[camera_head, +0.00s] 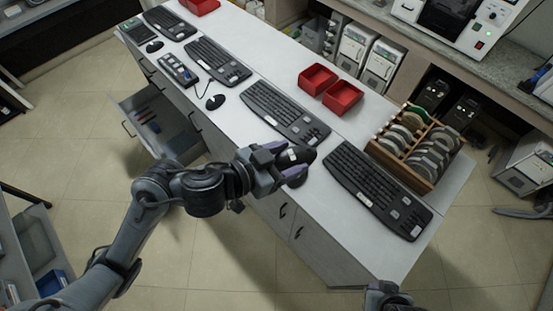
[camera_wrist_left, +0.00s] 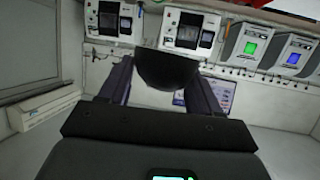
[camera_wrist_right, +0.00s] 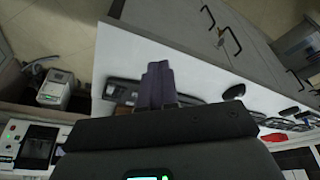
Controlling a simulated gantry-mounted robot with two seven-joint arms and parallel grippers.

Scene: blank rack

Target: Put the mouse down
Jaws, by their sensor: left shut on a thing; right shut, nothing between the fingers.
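A black mouse (camera_head: 301,155) is between the purple fingers of my left gripper (camera_head: 290,165), at the front edge of the white counter (camera_head: 262,125). The left wrist view also shows it as a dark rounded shape (camera_wrist_left: 167,68) between the two fingers. From the head view I cannot tell whether it touches the counter. My right gripper (camera_wrist_right: 157,85) is shut and empty in the right wrist view. In the head view only part of my right arm shows at the bottom edge.
Keyboards (camera_head: 285,114) and (camera_head: 375,190) lie on either side of the held mouse. Another mouse (camera_head: 215,102) rests farther left. Red trays (camera_head: 318,79) and a wooden rack of discs (camera_head: 415,148) stand at the back. An open drawer (camera_head: 158,120) juts out at left.

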